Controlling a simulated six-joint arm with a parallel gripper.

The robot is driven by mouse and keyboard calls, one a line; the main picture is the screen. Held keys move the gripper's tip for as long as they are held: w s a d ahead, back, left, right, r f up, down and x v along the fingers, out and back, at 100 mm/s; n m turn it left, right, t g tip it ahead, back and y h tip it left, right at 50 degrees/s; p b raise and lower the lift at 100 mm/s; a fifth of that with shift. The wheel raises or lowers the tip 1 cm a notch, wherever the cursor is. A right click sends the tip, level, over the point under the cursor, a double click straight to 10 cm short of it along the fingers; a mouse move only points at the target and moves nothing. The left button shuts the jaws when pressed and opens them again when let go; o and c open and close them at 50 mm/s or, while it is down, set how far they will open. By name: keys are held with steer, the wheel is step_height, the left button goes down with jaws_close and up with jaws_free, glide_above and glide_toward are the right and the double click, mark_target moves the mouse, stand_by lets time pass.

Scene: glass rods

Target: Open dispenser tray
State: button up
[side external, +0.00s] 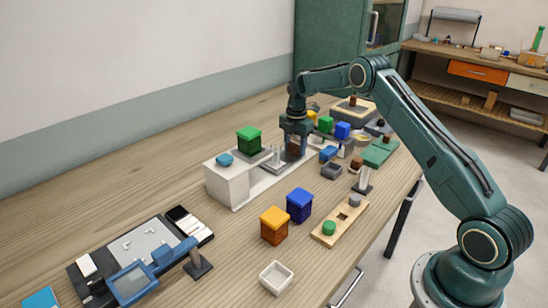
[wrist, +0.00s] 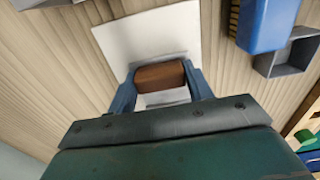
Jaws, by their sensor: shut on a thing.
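The dispenser (side external: 228,186) looks like a white box unit with a blue piece and a green box (side external: 249,139) on top. A low white base runs from it toward the back right, with a grey strip, likely the tray, on it. My gripper (side external: 294,148) points down over the far end of this base. In the wrist view my gripper (wrist: 161,82) is shut on a brown block (wrist: 160,75), which looks like a handle, with a finger on each side. A white plate (wrist: 150,36) shows beyond the block. How far the tray is out cannot be told.
An orange box (side external: 274,226), a blue box (side external: 299,205) and a wooden holder (side external: 340,222) stand in front. A white open bin (side external: 277,278) is near the table edge. In the wrist view a blue object (wrist: 268,24) and a grey bin (wrist: 287,55) are close on the right.

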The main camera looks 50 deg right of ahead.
steer(key=d, duration=0.4)
steer(key=shift+d, duration=0.15)
steer(key=o, duration=1.4)
steer(key=shift+r, duration=0.15)
step_height(320, 180, up, 14)
steer(key=shift+f, duration=0.2)
steer(key=shift+r, duration=0.1)
